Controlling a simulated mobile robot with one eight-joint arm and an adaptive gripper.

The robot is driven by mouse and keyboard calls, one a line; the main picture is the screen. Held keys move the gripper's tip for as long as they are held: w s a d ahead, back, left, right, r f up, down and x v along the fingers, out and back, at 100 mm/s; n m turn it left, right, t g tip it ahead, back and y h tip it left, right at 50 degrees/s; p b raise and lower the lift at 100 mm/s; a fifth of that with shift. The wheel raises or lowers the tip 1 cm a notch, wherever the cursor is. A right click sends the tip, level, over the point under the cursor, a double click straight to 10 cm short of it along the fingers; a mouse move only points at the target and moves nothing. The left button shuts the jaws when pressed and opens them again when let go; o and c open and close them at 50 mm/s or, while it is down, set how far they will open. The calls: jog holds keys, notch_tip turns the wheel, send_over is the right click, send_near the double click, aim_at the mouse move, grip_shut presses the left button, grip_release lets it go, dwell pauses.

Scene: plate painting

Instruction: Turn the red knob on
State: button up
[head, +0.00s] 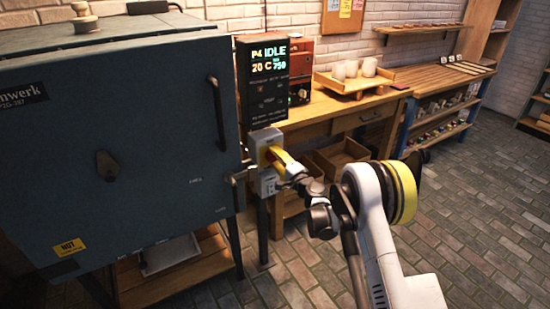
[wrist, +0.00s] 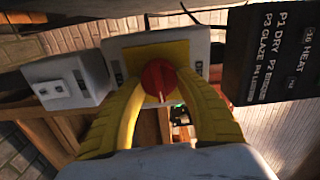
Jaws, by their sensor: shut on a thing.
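The red knob (wrist: 158,78) sits on a yellow plate (wrist: 180,52) on a light grey switch box (wrist: 121,45) in the wrist view. The yellow fingers of my gripper (wrist: 159,85) are closed around the knob, one on each side. In the head view the switch box (head: 264,140) is on a post beside the kiln, and my gripper (head: 272,155) reaches it from the right. My fingers hide the knob there. I cannot tell the knob's setting for sure.
The dark kiln (head: 160,130) with a door handle stands left of the box. A controller display (head: 268,65) above the box reads IDLE. A wooden bench (head: 345,113) with a tray of cups (head: 353,80) is behind. A grey socket box (wrist: 62,82) is beside the switch box. The floor at right is clear.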

jog(key=shift+m, duration=0.5)
jog(key=o, duration=1.2)
jog(key=v, duration=1.2)
